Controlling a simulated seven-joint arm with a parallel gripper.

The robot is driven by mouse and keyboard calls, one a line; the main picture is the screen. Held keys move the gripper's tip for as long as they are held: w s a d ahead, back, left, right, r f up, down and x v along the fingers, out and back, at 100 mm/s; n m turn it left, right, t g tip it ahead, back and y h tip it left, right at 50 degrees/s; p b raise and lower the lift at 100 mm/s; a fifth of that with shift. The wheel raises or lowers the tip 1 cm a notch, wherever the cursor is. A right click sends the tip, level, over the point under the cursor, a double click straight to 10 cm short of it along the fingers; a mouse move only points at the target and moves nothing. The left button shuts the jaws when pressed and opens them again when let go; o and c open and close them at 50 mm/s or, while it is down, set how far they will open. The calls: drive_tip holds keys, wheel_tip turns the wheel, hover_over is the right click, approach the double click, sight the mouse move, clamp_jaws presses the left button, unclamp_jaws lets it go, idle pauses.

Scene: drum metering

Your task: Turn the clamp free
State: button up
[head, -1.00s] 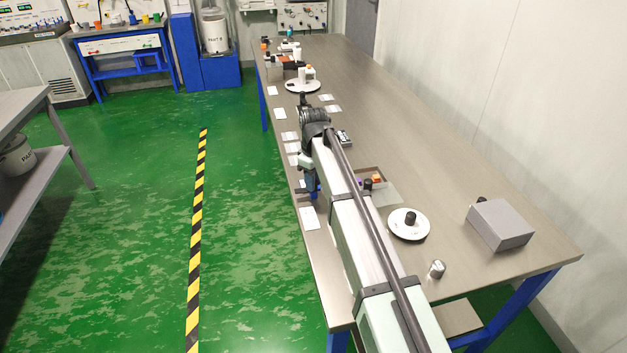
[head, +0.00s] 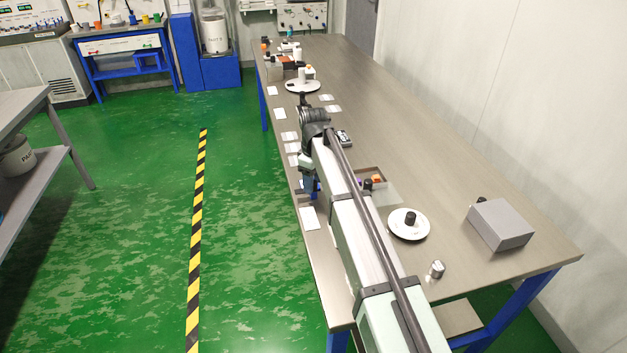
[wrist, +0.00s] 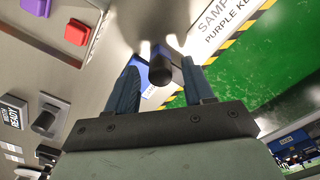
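In the wrist view a black knob-like cylinder (wrist: 160,72) sits under a grey rounded metal body (wrist: 150,18); it may be the clamp, but I cannot tell for sure. My gripper (wrist: 158,62) has its two blue fingers spread apart, one on each side of the black cylinder. A gap shows between the fingers and the cylinder, and I cannot tell whether either one touches. In the head view my gripper (head: 311,187) is low at the table's left edge, mostly hidden by my arm. The clamp cannot be made out there.
Red (wrist: 77,32) and purple (wrist: 36,7) blocks are at upper left. In the head view a white round plate (head: 409,232) and grey box (head: 500,225) stand on the table (head: 480,170); its right side is mostly clear.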

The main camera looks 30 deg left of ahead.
drive_tip(key=shift+r, duration=0.1)
wheel_tip(320, 180, up, 14)
drive_tip(key=shift+f, duration=0.2)
idle(0.5)
idle(0.4)
